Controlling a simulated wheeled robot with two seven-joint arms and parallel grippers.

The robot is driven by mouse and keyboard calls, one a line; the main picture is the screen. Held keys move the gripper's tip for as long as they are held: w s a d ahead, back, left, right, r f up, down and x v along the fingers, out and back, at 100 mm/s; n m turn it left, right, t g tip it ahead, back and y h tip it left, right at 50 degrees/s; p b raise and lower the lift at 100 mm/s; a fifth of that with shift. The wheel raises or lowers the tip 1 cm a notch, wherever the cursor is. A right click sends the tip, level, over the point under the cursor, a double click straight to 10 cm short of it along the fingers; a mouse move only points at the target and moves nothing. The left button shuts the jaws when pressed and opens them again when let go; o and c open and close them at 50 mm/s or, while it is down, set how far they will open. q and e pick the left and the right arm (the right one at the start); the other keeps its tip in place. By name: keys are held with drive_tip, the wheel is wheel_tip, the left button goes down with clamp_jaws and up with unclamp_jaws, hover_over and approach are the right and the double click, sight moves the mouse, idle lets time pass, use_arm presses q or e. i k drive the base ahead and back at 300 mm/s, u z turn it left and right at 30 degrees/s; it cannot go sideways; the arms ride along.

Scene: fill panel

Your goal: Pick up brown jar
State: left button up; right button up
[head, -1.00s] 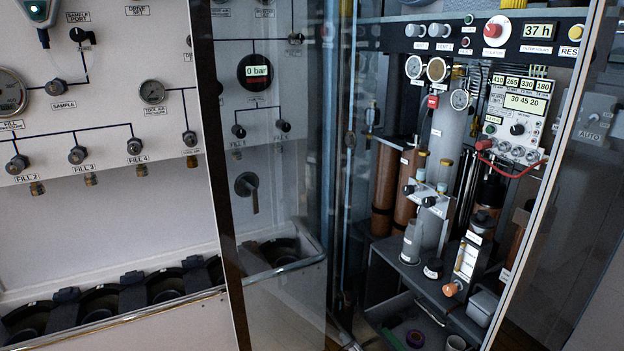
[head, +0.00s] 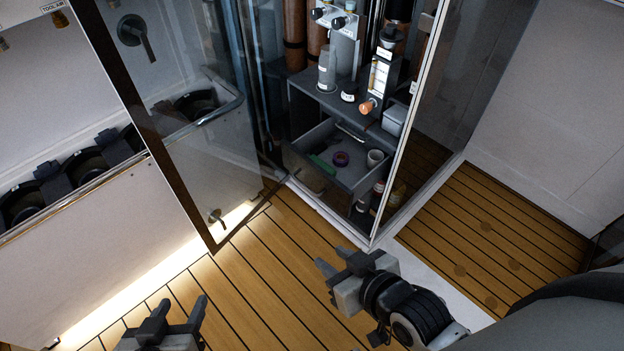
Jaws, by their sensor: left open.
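An amber-brown jar (head: 397,192) appears to stand low in the cabinet, behind the right edge of the glass front. It is small and partly hidden, so I cannot be sure it is the brown jar. My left gripper (head: 179,304) is open and empty at the bottom left, above the wooden floor. My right gripper (head: 331,261) has its fingers apart and empty, in front of the cabinet's lower sill. Both grippers are well apart from the jar.
An open drawer (head: 312,184) holds a purple ring (head: 341,159), a white cup (head: 375,157) and a green item (head: 322,164). A grey shelf with bottles is above it. The glass door (head: 205,130) stands open at left. The wooden floor (head: 270,290) is clear.

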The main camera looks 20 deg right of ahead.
sight(350, 94)
drive_tip(key=i, duration=1.4)
drive_tip(key=z, duration=1.05)
